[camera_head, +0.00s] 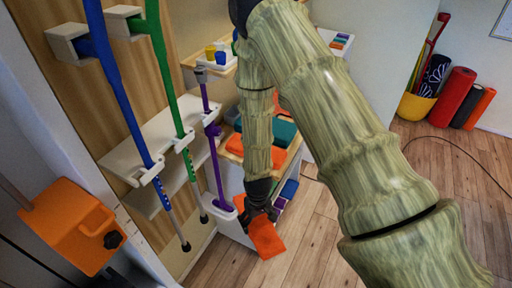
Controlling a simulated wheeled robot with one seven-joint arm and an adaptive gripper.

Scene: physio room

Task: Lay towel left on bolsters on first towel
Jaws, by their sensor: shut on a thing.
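My gripper (261,214) points down beside the low shelf unit and is shut on an orange towel (268,240). The towel hangs tilted below the fingers, over the floor and clear of the shelf. Another orange piece (236,146) lies on the shelf behind my arm, next to a teal item (284,131). My arm hides part of that shelf, and I cannot tell which piece there is the first towel or a bolster.
Blue (117,90), green (166,75) and purple (212,140) sticks stand in white holders at the left. An orange box-like part (72,225) is at lower left. Rolled mats (452,97) and a yellow bucket (415,106) stand at far right. The wooden floor (440,160) between is mostly clear, crossed by a cable.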

